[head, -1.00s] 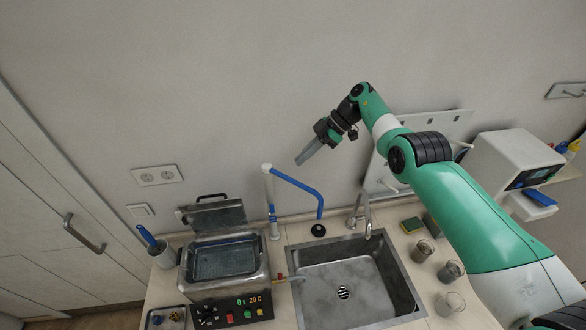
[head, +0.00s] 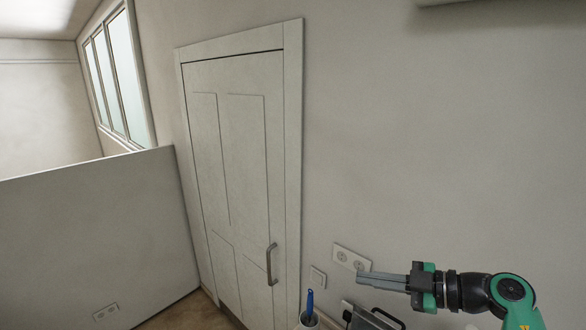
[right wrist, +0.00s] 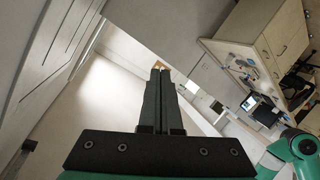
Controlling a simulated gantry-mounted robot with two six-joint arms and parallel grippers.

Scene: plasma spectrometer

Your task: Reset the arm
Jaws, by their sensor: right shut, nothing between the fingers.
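My right gripper (head: 368,277) is at the lower right of the head view, in front of the wall and pointing left. Its fingers are together with nothing between them. The right wrist view shows the same closed fingers (right wrist: 160,72) reaching into open air. My green right arm (head: 522,312) runs off the lower right of the head view. My left gripper is in neither view now.
A white door (head: 235,160) with a metal handle (head: 271,264) is left of the gripper. A wall socket (head: 350,258) is near the fingers. A container with a blue-handled tool (head: 309,304) stands below. A low partition (head: 95,240) is at left.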

